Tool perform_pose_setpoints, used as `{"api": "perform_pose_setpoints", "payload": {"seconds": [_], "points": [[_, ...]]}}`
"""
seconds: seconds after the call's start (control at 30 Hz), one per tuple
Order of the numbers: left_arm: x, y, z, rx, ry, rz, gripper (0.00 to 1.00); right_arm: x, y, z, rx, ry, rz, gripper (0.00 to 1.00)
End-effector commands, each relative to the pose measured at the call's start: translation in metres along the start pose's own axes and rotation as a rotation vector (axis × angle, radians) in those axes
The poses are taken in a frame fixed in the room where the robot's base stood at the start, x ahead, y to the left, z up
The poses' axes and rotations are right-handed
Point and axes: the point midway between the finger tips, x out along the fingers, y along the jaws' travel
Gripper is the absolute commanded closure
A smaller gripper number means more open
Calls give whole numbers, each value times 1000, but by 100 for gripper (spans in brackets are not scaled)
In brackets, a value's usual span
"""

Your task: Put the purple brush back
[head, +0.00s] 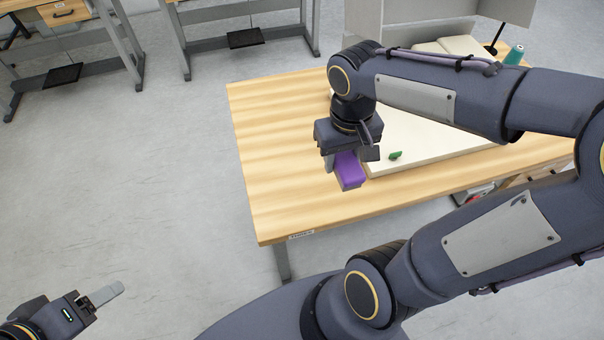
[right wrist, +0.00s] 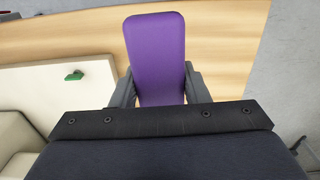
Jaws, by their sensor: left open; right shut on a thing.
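The purple brush (head: 349,170) is in my right gripper (head: 343,172), above the wooden table near the left edge of the white board. In the right wrist view the purple brush (right wrist: 157,58) shows as a long purple block between the two fingers of the gripper (right wrist: 160,88). The fingers are shut on its sides. The underside of the brush is hidden. My left gripper (head: 104,296) is open and empty at the lower left, over the grey floor and away from the table.
The wooden table (head: 270,130) is bare on its left and front sides. A white board (head: 430,150) lies on it, with a small green object (head: 396,155) on top. A teal spool-like thing (head: 514,55) stands at the back right. Other benches stand behind.

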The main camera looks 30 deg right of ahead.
Motion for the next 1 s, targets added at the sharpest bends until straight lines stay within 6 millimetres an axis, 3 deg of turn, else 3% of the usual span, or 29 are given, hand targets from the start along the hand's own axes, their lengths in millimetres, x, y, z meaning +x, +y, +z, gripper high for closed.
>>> {"api": "perform_pose_setpoints", "payload": {"seconds": [0.1, 0.23, 0.6, 0.8, 1.0], "points": [[6, -3, 3, 0, 0, 0, 37, -1, 5, 18, 18, 2, -5, 86], [8, -4, 4, 0, 0, 0, 37, 2, 3, 17, 21, -3, -6, 86], [10, -4, 5, 0, 0, 0, 37, 41, -32, -62, 18, -7, -7, 86], [14, -6, 7, 0, 0, 0, 37, 78, -42, -88, 21, -5, -7, 86], [15, -7, 7, 0, 0, 0, 37, 91, -47, -99, 23, -1, -7, 86]]}}
